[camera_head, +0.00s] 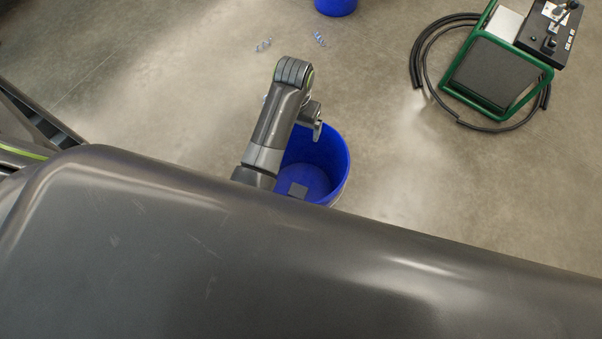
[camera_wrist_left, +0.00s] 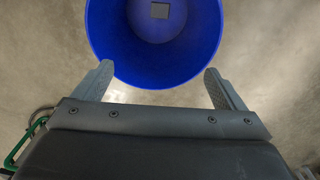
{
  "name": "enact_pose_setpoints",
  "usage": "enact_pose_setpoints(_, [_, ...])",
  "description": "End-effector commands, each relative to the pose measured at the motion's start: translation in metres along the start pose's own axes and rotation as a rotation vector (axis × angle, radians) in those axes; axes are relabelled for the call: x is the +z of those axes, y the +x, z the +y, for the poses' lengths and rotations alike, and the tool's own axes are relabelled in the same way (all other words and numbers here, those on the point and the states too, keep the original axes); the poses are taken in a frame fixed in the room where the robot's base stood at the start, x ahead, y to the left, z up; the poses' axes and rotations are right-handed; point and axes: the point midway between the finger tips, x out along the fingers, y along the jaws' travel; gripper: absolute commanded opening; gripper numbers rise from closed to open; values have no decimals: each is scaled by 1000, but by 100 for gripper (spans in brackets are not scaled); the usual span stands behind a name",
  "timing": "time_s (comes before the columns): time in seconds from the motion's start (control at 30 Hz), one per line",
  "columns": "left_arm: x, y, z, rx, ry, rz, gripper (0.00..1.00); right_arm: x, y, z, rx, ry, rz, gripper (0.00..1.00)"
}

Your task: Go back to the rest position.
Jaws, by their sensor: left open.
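My left gripper (camera_head: 317,131) is over the near side of a blue bucket (camera_head: 335,158) in the head view, with its arm bent down in front of the bucket. In the left wrist view the left gripper (camera_wrist_left: 158,70) is open, with its two fingers spread wide and nothing between them. The bucket (camera_wrist_left: 210,45) lies beyond the fingertips there. A small grey square piece (camera_head: 298,190) is on the bucket's floor, and it also shows in the left wrist view (camera_wrist_left: 159,11). My right gripper is in neither view.
A second blue bucket (camera_head: 336,5) stands at the top edge. Two small shiny pieces (camera_head: 264,44) (camera_head: 319,39) lie on the floor. A green-framed machine (camera_head: 500,75) with a coiled black hose (camera_head: 419,62) stands at upper right. The floor between is clear.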

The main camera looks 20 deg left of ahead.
Motion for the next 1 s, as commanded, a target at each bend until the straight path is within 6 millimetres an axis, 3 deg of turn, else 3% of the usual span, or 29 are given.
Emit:
enact_pose_setpoints(0.43, [0, 0, 0, 0, 0, 0, 92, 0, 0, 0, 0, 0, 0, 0])
enact_pose_setpoints(0.57, [12, 5, -12, -5, -22, 12, 92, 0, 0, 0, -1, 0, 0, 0])
enact_pose_setpoints(0.67, [36, 12, -34, -15, -63, 40, 92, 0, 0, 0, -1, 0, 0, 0])
enact_pose_setpoints(0.77, [73, 15, -64, -37, -113, 85, 92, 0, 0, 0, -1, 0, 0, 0])
enact_pose_setpoints(1.0, [161, -5, -116, -103, -177, 198, 92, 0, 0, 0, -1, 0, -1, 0])
